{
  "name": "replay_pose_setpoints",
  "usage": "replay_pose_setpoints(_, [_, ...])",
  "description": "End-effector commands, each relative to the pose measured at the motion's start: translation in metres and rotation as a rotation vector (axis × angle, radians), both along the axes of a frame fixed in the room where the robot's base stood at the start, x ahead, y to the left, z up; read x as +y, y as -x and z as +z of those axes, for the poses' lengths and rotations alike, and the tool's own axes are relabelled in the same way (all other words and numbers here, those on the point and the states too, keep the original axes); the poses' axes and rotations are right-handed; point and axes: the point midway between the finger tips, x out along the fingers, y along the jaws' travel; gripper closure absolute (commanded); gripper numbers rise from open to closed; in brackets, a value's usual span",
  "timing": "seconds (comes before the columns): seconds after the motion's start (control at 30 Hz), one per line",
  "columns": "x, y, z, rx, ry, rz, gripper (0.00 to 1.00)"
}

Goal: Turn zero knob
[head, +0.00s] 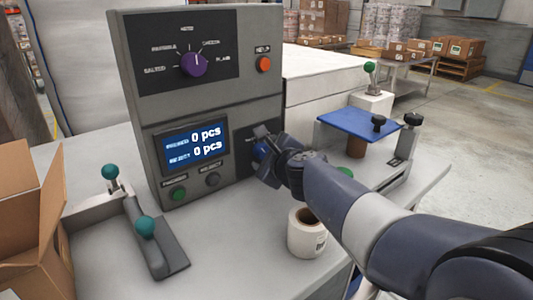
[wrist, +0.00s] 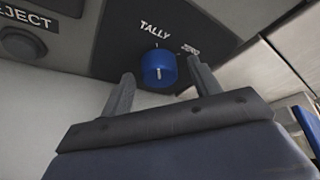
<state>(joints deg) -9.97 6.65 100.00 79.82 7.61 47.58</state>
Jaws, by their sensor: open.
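A blue knob (wrist: 158,72) with a white pointer mark sits on a dark plate labelled TALLY, on the lower right of a grey control panel (head: 124,60). A second label to its right, partly beside my finger, reads like ZERO. My gripper (wrist: 160,88) is open, with one finger on each side of the blue knob; I cannot tell whether they touch it. In the head view the knob (head: 260,151) is mostly hidden by my gripper (head: 264,150). A purple knob (head: 194,64) sits on the upper plate, its pointer near straight up.
A display (head: 194,145) reads 0 pcs twice. An orange button (head: 264,64), a green button (head: 179,194) and a grey button (head: 212,180) are on the panel. A label roll (head: 307,240) stands below my arm. A cardboard box (head: 30,220) and green-knobbed levers (head: 146,227) are at left.

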Motion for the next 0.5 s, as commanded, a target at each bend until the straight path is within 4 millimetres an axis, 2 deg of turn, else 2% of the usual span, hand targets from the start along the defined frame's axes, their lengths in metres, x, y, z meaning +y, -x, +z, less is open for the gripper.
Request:
replay_pose_setpoints(0.23, [-0.003, 0.009, 0.005, -0.001, 0.0, 0.0, 0.41])
replay_pose_setpoints(0.5, [-0.017, 0.051, 0.021, -0.002, 0.0, -0.002, 0.41])
